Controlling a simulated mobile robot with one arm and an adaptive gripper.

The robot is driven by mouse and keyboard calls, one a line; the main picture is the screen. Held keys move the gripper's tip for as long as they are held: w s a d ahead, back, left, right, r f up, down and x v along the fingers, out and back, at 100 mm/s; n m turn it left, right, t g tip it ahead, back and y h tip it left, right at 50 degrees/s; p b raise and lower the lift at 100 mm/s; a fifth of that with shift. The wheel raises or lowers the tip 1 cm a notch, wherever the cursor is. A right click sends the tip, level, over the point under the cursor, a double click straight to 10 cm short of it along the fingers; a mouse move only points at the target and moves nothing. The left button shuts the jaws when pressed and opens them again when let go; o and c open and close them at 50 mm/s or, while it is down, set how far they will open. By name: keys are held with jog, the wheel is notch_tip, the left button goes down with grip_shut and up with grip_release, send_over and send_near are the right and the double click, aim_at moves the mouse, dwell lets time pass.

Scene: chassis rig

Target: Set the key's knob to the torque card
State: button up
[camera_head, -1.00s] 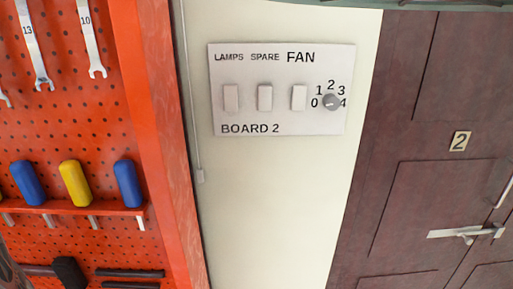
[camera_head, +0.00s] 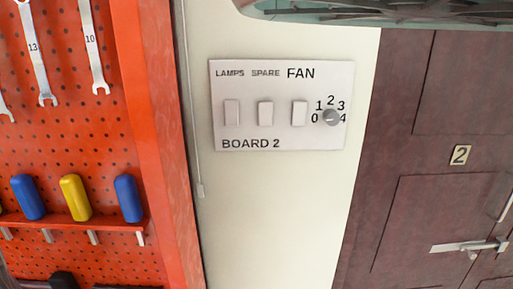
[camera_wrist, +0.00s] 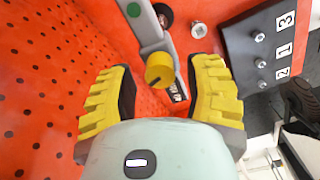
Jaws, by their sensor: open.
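In the wrist view, my gripper (camera_wrist: 161,67) has two yellow ribbed fingers spread wide apart. A yellow round knob (camera_wrist: 159,70) with a dark line on its face shows between the fingertips, with space on both sides. It sits at the end of a grey bar (camera_wrist: 147,28) with a green dot, which looks like the key. I cannot make out the torque card in either view. My gripper does not show in the head view.
An orange pegboard (camera_head: 80,150) holds wrenches (camera_head: 40,70) and blue and yellow handles. A white switch board (camera_head: 230,75) has a fan dial (camera_head: 331,117). A brown door (camera_head: 405,130) stands right. A dark numbered panel (camera_wrist: 240,50) is close right of my gripper.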

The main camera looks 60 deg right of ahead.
jog(key=shift+r+p, duration=2.95)
jog(key=shift+r, duration=0.1)
jog(key=shift+f, duration=0.1)
